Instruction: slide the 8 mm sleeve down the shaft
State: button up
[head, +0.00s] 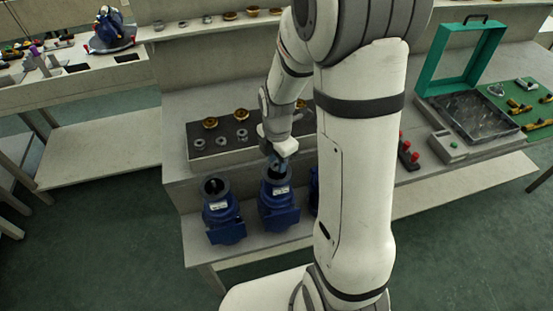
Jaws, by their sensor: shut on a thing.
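My gripper (279,163) points down into the open top of the middle blue pump (280,210). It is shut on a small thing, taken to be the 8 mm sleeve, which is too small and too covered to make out. The middle pump's shaft is hidden by the gripper, so I cannot tell how the sleeve sits on it. A second blue pump (225,222) stands upright to the left, with a dark open top. A third blue pump (314,188) is mostly hidden behind my arm.
Behind the pumps, a dark tray (195,155) holds several brass and grey ring parts. A shelf (205,30) above carries more rings. At right are red-topped parts (408,155), a grey box (451,147) and a green open-lidded case (470,55).

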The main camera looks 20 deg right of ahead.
jog(key=shift+f, duration=0.35)
dwell(0.3)
jog(key=o, duration=1)
jog(key=shift+r, duration=0.1)
notch_tip(320, 180, up, 8)
jog(key=shift+f+b, duration=0.25)
jog(key=shift+b, duration=0.2)
jog(key=shift+r, duration=0.1)
